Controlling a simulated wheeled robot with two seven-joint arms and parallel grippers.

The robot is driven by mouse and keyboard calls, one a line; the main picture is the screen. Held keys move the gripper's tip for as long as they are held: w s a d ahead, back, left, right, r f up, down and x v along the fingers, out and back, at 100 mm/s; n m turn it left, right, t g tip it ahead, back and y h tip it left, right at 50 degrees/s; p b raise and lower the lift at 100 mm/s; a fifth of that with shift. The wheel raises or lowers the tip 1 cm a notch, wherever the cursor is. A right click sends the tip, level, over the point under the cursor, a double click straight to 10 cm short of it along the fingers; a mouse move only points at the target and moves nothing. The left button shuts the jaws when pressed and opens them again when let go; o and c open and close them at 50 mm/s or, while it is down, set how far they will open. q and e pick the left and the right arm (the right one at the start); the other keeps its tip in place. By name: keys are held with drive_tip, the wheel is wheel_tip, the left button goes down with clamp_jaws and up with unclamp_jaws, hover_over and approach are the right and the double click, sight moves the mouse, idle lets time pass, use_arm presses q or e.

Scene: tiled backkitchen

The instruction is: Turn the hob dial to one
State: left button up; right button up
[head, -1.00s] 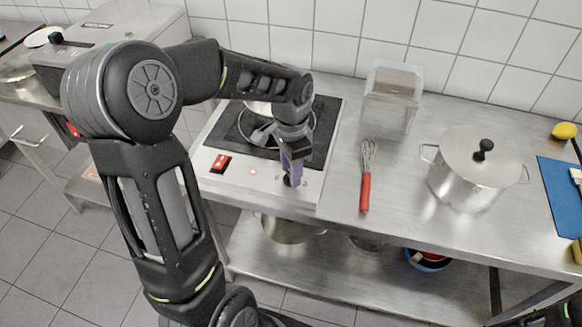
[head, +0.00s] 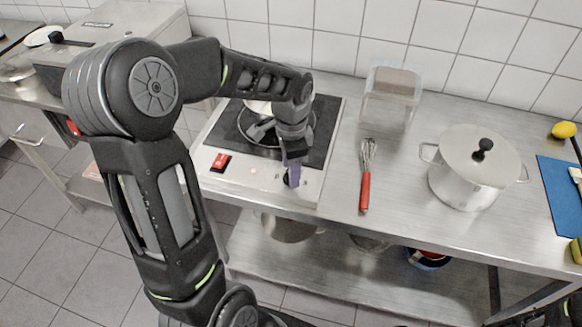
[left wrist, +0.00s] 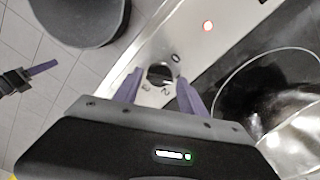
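The hob (head: 235,178) is a steel unit with a black glass top at the left of the counter. Its black dial (left wrist: 160,75) is on the front panel, with printed marks around it, including what looks like a 2. My left gripper (head: 293,178) points down at the dial and mostly hides it in the head view. In the left wrist view its two purple fingers (left wrist: 160,82) stand apart on either side of the dial, with panel showing between. The dial's exact setting cannot be read. A purple-fingered piece, apparently my right gripper (left wrist: 40,69), shows at the left wrist view's edge.
A red switch (head: 221,162) and a lit red lamp (head: 253,171) are left of the dial. A pan (head: 260,128) sits on the hob behind my wrist.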

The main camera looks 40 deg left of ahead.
use_arm(q)
drive_tip(key=shift+o, duration=1)
drive_tip(key=shift+r, duration=0.1)
wheel_tip(320, 180, up, 8)
drive_tip(key=shift+f, duration=0.15)
drive_tip(key=shift+f, duration=0.1)
